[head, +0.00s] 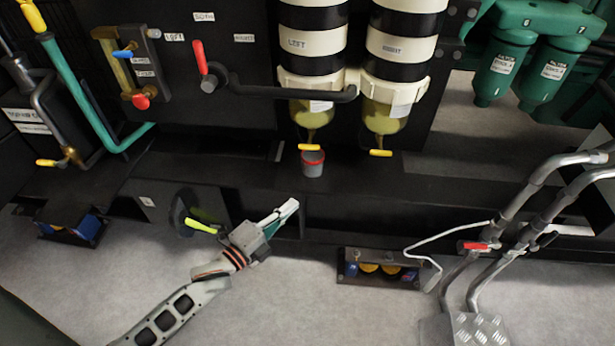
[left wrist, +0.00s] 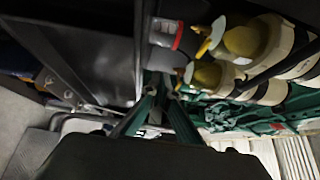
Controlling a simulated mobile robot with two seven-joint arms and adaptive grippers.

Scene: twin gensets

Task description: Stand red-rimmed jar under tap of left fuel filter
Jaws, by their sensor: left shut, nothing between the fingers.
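The grey jar with a red rim (head: 312,163) stands upright on the black ledge. It appears directly below the yellow-handled tap (head: 309,147) of the left fuel filter (head: 311,67); the small gap in depth is hard to judge. In the left wrist view the jar (left wrist: 165,34) shows beside a yellow tap handle (left wrist: 203,47). My left gripper (head: 293,206) is shut and empty, in front of and below the jar, apart from it. Its fingers also show in the left wrist view (left wrist: 164,92). My right gripper is not in view.
The right fuel filter (head: 402,67) hangs beside the left one with its own yellow tap (head: 381,153). A black pipe with a red lever (head: 199,57) runs at the left. Grey pipes (head: 535,185) rise at the right. The ledge (head: 440,185) right of the jar is clear.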

